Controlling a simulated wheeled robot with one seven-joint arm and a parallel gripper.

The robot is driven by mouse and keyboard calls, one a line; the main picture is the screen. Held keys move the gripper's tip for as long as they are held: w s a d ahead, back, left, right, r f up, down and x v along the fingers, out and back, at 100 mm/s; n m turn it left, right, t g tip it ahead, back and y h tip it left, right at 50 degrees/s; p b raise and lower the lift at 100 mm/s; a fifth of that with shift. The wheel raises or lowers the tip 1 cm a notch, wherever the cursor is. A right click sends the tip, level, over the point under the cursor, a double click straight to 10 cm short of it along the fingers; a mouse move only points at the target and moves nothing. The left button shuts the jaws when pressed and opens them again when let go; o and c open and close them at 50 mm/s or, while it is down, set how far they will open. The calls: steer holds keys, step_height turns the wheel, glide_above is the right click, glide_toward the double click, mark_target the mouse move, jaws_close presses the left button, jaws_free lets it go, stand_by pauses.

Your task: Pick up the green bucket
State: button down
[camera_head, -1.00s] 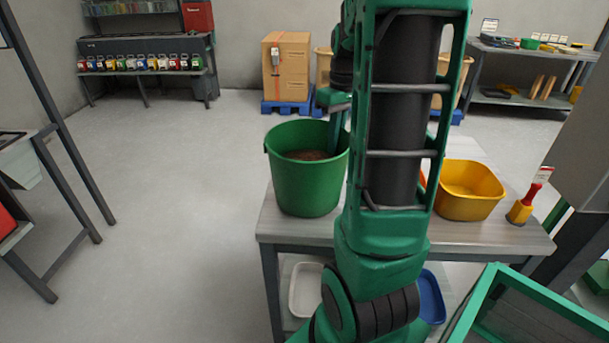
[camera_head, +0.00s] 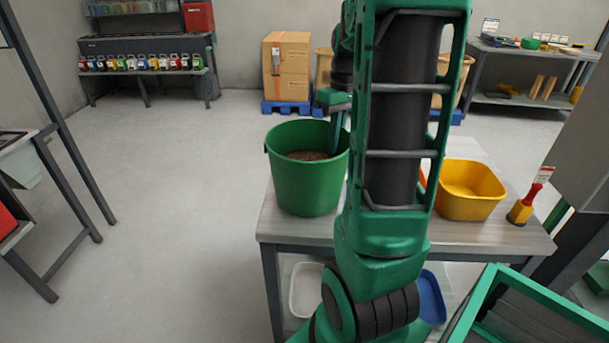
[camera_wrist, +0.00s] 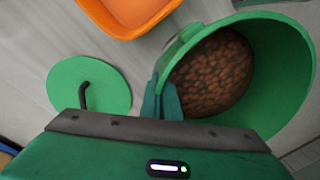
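The green bucket (camera_head: 305,185) stands upright on the table, left of my arm. It holds brown pellets, which show more clearly in the wrist view, where the bucket (camera_wrist: 285,90) fills the right side. My gripper (camera_wrist: 162,98) is at the bucket's near rim in that view, its two fingers close together with the rim between them. In the head view my gripper (camera_head: 337,128) reaches down at the bucket's right rim, partly hidden by my arm.
A green disc with a black handle (camera_wrist: 88,88) lies beside the bucket. An orange container (camera_wrist: 128,12) is close by. Open floor lies left of the table (camera_head: 290,228).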

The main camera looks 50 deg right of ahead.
steer(key=shift+r, duration=0.1)
stand_by(0.7)
steer(key=shift+r, duration=0.45)
step_height(320, 180, up, 3)
steer(key=shift+f, duration=0.1)
steer(key=s+a+r, duration=0.2)
steer(key=a+r, duration=0.5)
steer(key=a, duration=0.4)
steer(key=shift+a, duration=0.25)
steer(key=shift+s+r, duration=0.1)
steer(key=shift+s, duration=0.1)
stand_by(0.6)
